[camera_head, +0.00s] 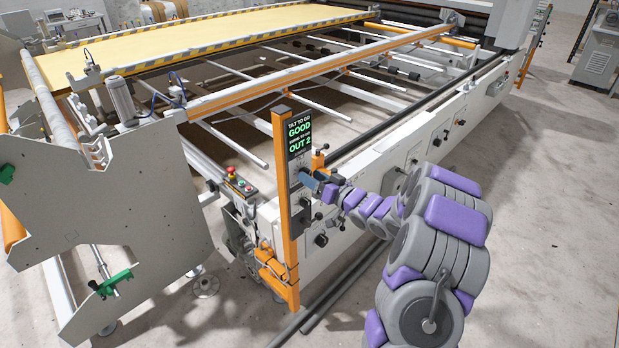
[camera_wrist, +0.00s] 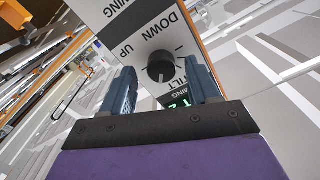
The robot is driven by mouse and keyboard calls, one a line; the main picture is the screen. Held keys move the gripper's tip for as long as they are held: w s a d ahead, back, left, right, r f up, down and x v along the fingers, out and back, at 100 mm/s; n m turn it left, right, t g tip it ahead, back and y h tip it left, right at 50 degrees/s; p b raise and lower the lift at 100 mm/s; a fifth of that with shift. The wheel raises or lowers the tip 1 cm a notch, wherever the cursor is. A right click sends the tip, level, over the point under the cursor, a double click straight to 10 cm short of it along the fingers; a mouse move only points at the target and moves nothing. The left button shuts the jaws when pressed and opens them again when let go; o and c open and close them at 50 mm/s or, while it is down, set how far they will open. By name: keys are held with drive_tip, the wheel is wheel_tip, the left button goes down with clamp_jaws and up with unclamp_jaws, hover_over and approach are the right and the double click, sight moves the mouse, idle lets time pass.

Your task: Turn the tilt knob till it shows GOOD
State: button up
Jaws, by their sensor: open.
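The tilt knob (camera_wrist: 161,66) is a round black dial on a white panel (camera_wrist: 143,22) in the wrist view, with DOWN, UP and TILT printed around it. My gripper (camera_wrist: 160,78) is open, its two blue-grey fingers apart to the left and right of the knob in the picture. I cannot tell whether the fingertips reach past its face; no grip on it shows. In the head view my gripper (camera_head: 311,181) is at the orange post, just below the display (camera_head: 299,136), and hides the knob.
The orange post (camera_head: 282,200) stands at the corner of the white machine frame (camera_head: 340,210). A box with a red stop button (camera_head: 232,172) sits left of it. Rails and rods (camera_head: 320,75) lie behind. The floor (camera_head: 540,220) at right is clear.

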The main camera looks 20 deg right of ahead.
drive_tip(key=shift+x, duration=0.9)
drive_tip(key=shift+c, duration=0.3)
drive_tip(key=c, duration=1)
drive_tip(key=shift+n, duration=0.8)
drive_tip(key=o, duration=1.1)
drive_tip(key=shift+c, duration=0.2)
